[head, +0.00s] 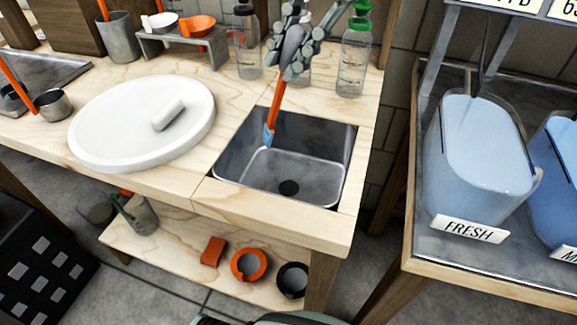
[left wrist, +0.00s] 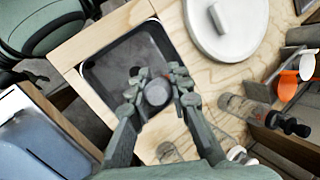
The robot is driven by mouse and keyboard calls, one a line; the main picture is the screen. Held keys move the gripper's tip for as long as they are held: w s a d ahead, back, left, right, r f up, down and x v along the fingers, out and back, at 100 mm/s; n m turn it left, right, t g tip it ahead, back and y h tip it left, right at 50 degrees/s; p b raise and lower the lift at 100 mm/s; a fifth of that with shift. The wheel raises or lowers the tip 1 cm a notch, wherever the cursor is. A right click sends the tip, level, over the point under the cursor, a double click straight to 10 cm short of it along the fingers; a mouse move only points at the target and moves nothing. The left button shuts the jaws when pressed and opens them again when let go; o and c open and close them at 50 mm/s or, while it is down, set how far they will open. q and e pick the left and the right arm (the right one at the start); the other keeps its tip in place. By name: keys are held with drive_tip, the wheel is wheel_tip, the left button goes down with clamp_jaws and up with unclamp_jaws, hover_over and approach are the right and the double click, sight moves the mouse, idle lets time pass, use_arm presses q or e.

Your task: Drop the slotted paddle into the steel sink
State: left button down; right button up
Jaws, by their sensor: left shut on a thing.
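My left gripper (head: 290,58) is shut on the slotted paddle (head: 277,104), above the back of the steel sink (head: 331,173). The paddle has a grey upper end between the fingers, an orange shaft and a blue lower end. It hangs down, slightly tilted, with its blue end at the sink's back left side. I cannot tell whether that end touches the sink wall. In the left wrist view the gripper (left wrist: 158,97) closes around the grey end, over the sink (left wrist: 105,72); the rest of the paddle is hidden. My right gripper is not in view.
A white round lid (head: 142,122) lies on the wooden counter left of the sink. Clear bottles (head: 353,65) stand behind the sink, close to the gripper. A blue tub labelled FRESH (head: 480,150) stands on the right table. The sink floor looks empty apart from its dark drain.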

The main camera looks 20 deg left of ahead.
use_arm(q)
drive_tip(key=shift+f, duration=2.4)
drive_tip(key=c, duration=1.3)
unclamp_jaws()
drive_tip(key=shift+c, duration=0.2)
drive_tip(key=v, duration=1.2)
drive_tip(key=shift+s, duration=0.1)
